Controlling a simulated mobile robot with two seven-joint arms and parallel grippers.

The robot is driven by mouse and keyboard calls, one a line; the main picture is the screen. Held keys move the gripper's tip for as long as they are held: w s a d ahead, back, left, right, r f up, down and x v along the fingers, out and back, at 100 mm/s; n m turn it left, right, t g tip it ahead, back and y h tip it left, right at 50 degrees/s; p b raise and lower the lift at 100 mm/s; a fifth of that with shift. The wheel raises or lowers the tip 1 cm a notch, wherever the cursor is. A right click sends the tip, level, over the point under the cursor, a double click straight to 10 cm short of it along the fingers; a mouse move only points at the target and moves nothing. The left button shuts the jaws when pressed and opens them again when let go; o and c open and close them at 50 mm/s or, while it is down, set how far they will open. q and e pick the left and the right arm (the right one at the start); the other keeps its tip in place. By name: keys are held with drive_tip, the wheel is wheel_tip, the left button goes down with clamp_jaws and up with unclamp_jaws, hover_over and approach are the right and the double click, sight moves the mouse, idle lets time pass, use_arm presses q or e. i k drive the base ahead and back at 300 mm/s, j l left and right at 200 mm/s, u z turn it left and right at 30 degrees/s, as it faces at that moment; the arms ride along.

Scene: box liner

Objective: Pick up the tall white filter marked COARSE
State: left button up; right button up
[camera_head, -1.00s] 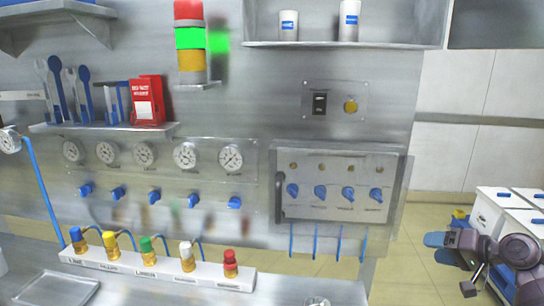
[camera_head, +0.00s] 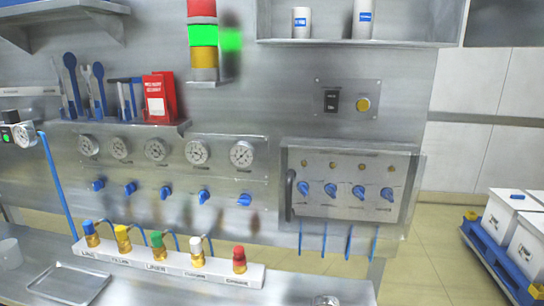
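Two white cylindrical filters with blue labels stand upright on the upper shelf. The taller filter (camera_head: 365,20) is on the right, and its top is cut off by the picture edge. The shorter filter (camera_head: 301,23) is to its left. The label words are too small to read, so I cannot tell which says COARSE. Neither of my grippers is in view.
The filters' metal shelf (camera_head: 360,42) is mounted high on the steel wall. Below it are a switch plate (camera_head: 347,99) and a knob panel (camera_head: 347,188). A bench below holds a manifold (camera_head: 170,262) with coloured caps and a tray (camera_head: 70,284). White boxes (camera_head: 525,245) stand at right.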

sight(364, 10)
drive_tip(key=l+u, duration=0.15)
drive_tip(key=l, duration=0.35)
drive_tip(key=l+u, duration=0.1)
drive_tip(key=l, duration=0.4)
drive_tip(key=k+l+u, duration=0.15)
drive_tip(key=l, duration=0.35)
drive_tip(key=l+u, duration=0.15)
drive_tip(key=l, duration=0.35)
drive_tip(key=k+l+u, duration=0.1)
drive_tip(key=l, duration=0.35)
drive_tip(key=i+j+z, duration=0.15)
drive_tip(key=j, duration=0.35)
drive_tip(key=i+j+z, duration=0.2)
drive_tip(key=j, duration=0.3)
drive_tip(key=j+z, duration=0.15)
drive_tip(key=j, duration=0.4)
drive_tip(key=k, duration=0.05)
